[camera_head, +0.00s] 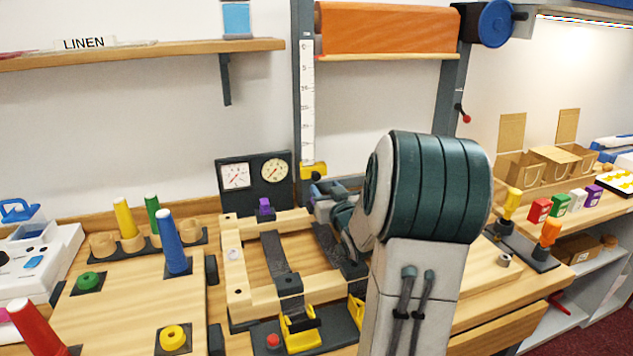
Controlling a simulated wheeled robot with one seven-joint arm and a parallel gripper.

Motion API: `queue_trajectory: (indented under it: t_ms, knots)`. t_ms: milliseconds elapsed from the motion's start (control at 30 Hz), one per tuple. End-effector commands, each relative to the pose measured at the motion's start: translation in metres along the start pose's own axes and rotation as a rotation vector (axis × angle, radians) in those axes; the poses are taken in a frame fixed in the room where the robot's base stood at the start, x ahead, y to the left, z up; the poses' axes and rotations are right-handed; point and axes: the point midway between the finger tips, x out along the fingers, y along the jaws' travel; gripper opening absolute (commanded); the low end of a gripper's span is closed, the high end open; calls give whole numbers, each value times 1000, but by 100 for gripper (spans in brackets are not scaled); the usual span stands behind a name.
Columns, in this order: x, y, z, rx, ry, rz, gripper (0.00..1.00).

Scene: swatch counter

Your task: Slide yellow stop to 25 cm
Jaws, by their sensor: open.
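The yellow stop (312,171) sits on the dark upright post at the back, at the lower end of a white vertical scale (307,100). The scale's numbers are too small to read surely, so I cannot tell the exact mark beside the stop. My gripper (317,194) is open, just below and slightly right of the stop. Its fingers are small and partly hidden by my own arm. I cannot tell whether they touch the stop.
An orange roll (385,30) hangs above. Two dials on a dark panel (254,180) stand left of the post. A wooden frame (240,290) with yellow clamps lies in front. Pegs in several colours stand at the left. My arm covers the centre right.

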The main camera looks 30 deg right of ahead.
Motion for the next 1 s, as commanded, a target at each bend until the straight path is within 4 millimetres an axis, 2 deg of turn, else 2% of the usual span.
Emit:
queue_trajectory:
  t_ms: [433,600,867,1000]
  knots:
    - [61,0,-1,1,2,-1,46]
    - [70,0,-1,1,1,1,46]
    - [71,0,0,0,1,1,46]
    - [71,0,-1,0,1,1,7]
